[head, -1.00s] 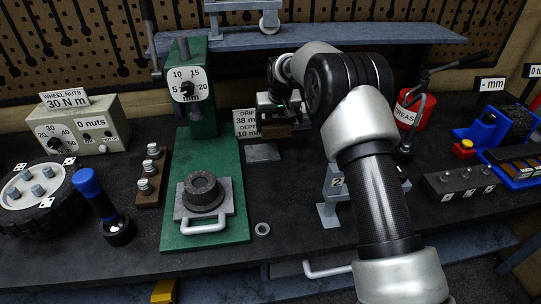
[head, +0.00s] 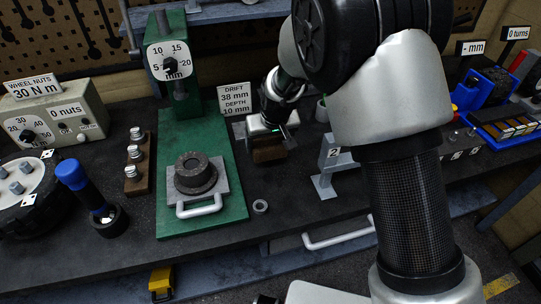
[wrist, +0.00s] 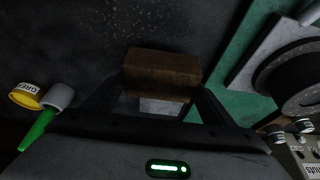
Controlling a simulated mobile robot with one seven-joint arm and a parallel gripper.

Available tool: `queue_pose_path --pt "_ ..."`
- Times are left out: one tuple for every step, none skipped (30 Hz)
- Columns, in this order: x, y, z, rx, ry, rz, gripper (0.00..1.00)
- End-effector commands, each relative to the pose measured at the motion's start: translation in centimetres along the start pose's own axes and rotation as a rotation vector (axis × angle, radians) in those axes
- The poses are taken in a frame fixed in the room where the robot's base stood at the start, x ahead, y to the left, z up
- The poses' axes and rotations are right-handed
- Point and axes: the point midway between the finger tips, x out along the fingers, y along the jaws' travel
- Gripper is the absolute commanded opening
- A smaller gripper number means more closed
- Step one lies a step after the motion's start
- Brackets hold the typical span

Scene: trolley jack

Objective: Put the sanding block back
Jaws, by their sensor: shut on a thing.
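The sanding block (head: 268,151), a brown rectangular block, is between the fingers of my gripper (head: 267,140), which is shut on it. In the wrist view, the block (wrist: 162,70) spans the two fingertips (wrist: 160,90). A light grey flat patch (wrist: 163,106) shows below it between the fingers. In the head view, the block is low over the dark bench, right of the green press base. I cannot tell whether it touches the bench. A grey flat plate (head: 239,130) shows partly at the left of my gripper, the rest hidden behind it.
The green press (head: 175,130) with a bearing-like part (head: 195,173) stands left. A loose ring (head: 260,206) lies in front. A grey stand marked 2 (head: 334,165) is close at the right. A sign (head: 233,103) stands behind. My arm covers much of the bench's right side.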

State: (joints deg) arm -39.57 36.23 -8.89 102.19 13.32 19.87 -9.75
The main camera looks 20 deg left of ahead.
Motion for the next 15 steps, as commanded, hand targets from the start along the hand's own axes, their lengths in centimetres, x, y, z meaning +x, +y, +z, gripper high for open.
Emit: queue_pose_path --pt "0.5 0.0 0.1 0.001 0.001 0.000 0.57" --pt "0.7 0.0 0.2 0.001 0.001 0.000 0.57" --pt "0.9 0.0 0.3 0.001 0.001 0.000 0.57" --pt "1.1 0.0 0.4 0.001 0.001 0.000 0.57" --pt "1.3 0.0 0.5 0.001 0.000 0.000 0.57" --pt "1.7 0.0 0.6 0.001 0.000 0.000 0.57" --pt "2.0 0.0 0.8 0.001 0.000 0.000 0.57" --pt "2.4 0.0 1.0 0.000 -0.001 0.000 0.57" --pt "3.0 0.0 1.2 0.000 -0.002 0.000 0.57" --pt "3.5 0.0 1.4 0.000 -0.001 0.000 0.57" --pt "3.8 0.0 1.5 0.001 -0.001 -0.001 0.57" --pt "4.2 0.0 1.7 0.001 0.000 -0.001 0.57" --pt "4.3 0.0 1.7 0.001 0.001 0.000 0.57" --pt "4.4 0.0 1.7 0.001 0.002 0.000 0.57" --pt "4.4 0.0 1.7 0.001 0.003 0.000 0.57"
